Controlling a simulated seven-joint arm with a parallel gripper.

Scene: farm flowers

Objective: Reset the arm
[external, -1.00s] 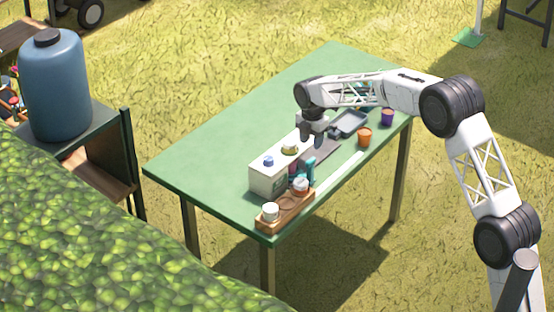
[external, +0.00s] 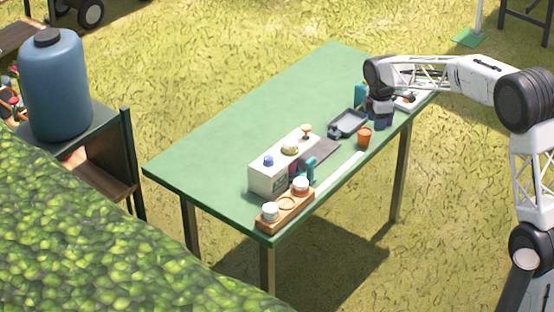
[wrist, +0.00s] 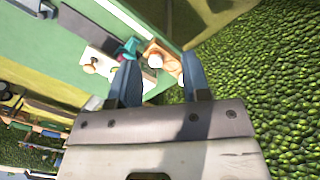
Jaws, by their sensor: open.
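My gripper (external: 380,118) hangs over the far right end of the green table (external: 235,130), beyond the orange pot. In the wrist view my gripper (wrist: 162,80) has its two blue fingers spread apart, with nothing held between them. A purple pot stands near this spot in the earlier view; now I cannot make it out clearly behind my gripper.
An orange pot (external: 364,137), a grey tray (external: 348,122), a white box (external: 268,182) with small items on top, a teal object (external: 311,168) and a wooden tray (external: 272,228) with cups line the near side. The table's left half is clear.

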